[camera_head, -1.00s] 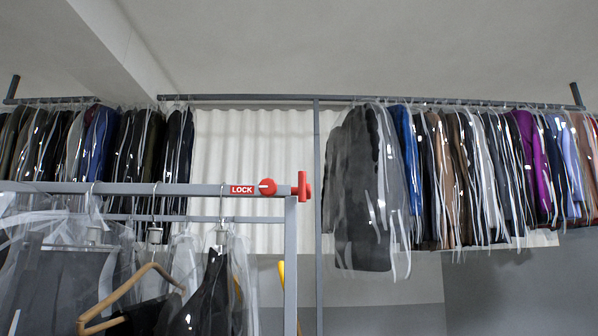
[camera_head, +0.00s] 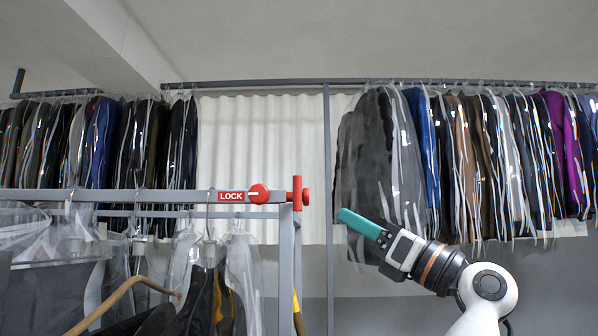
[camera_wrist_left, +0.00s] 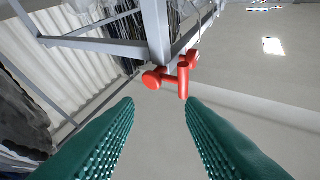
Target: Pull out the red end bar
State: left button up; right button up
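The red end bar (camera_head: 297,192) is a short upright bar at the right end of the grey rack rail (camera_head: 120,196), with a small red knob on its right side. My left gripper (camera_head: 360,224) is to the right of the bar and a little lower, its teal fingers pointing left towards it, apart from it. In the left wrist view the gripper (camera_wrist_left: 158,130) is open and empty. The red end bar (camera_wrist_left: 183,82) shows beyond the fingertips, between them and slightly high; which red part is which is hard to tell there. My right gripper is not in view.
A red LOCK label (camera_head: 231,197) and round red knob (camera_head: 259,194) sit on the rail left of the bar. Bagged clothes and a wooden hanger (camera_head: 120,300) hang below. A grey post (camera_head: 329,200) and a dark bagged garment (camera_head: 375,150) stand behind the gripper.

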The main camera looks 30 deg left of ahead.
aim_at(301, 184)
pick_arm(q)
jog(key=s+a+r+p, duration=0.1)
jog(key=a+r, duration=0.1)
jog(key=a, duration=0.2)
jog(key=s+a+r+n+p, duration=0.1)
jog(key=a+r+p, duration=0.1)
jog(key=a+r, duration=0.1)
jog(key=a+r+n+h+p, duration=0.1)
jog(key=a+r+p, duration=0.1)
jog(key=a+r, duration=0.1)
jog(key=shift+s+a, duration=0.4)
jog(key=shift+a, duration=0.4)
jog(key=shift+c, duration=0.3)
grip_shut()
